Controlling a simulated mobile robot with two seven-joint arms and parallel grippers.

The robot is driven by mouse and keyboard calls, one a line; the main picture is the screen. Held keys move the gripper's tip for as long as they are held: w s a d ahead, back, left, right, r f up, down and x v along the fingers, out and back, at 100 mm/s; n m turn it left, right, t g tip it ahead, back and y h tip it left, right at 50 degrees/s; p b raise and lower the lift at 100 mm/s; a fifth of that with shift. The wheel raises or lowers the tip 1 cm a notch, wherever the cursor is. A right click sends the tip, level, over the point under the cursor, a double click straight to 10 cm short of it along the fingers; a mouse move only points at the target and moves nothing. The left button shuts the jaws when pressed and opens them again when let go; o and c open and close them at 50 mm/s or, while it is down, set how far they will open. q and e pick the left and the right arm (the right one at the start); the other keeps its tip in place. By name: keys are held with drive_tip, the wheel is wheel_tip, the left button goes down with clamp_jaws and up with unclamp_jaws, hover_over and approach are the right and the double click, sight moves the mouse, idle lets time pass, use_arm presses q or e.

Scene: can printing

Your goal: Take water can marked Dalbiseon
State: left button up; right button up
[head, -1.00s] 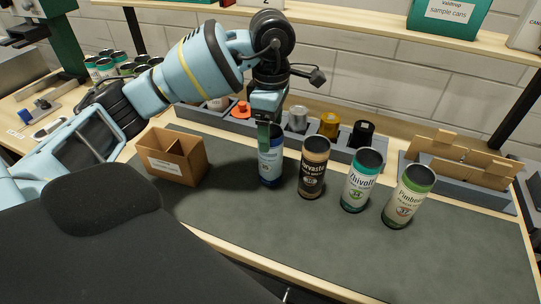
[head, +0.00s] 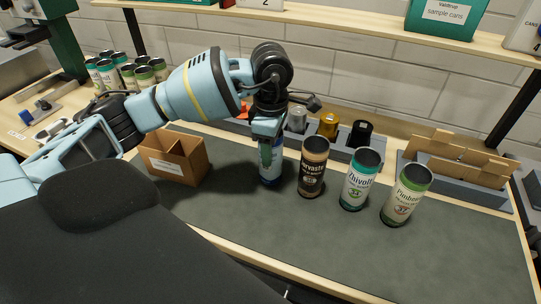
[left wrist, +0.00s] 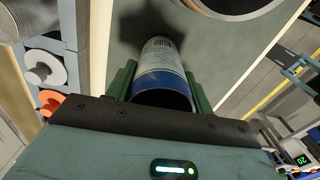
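A white-and-blue can (head: 269,170) stands upright on the dark mat at the left end of a row; its name is hidden by my gripper. My left gripper (head: 268,153) points down over it. In the left wrist view the can (left wrist: 162,75) lies between the two green fingers (left wrist: 160,85), which run close along its sides; whether they press on it I cannot tell. To its right stand a black-and-tan can (head: 313,167), a teal-and-white can marked Thivolt (head: 359,180) and a green-and-cream can (head: 407,196). My right gripper is not in view.
An open cardboard box (head: 174,157) stands left of the can. A grey rack with silver, orange and black spools (head: 328,124) is behind. A grey holder with wooden pieces (head: 459,165) is at right. The mat's front is clear.

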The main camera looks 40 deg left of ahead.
use_arm(q)
drive_tip(key=c, duration=0.4)
wheel_tip(320, 180, up, 3)
drive_tip(key=shift+r, duration=0.15)
drive_tip(key=s+d, duration=0.1)
drive_tip(key=s, duration=0.4)
drive_tip(key=s+d+r, duration=0.1)
drive_tip(key=s+d, duration=0.1)
drive_tip(key=s, duration=0.3)
drive_tip(key=s+d, duration=0.2)
drive_tip(key=s, duration=0.3)
drive_tip(key=shift+d+r+b, duration=0.15)
drive_tip(key=shift+r+b, duration=0.2)
drive_tip(key=shift+b, duration=0.05)
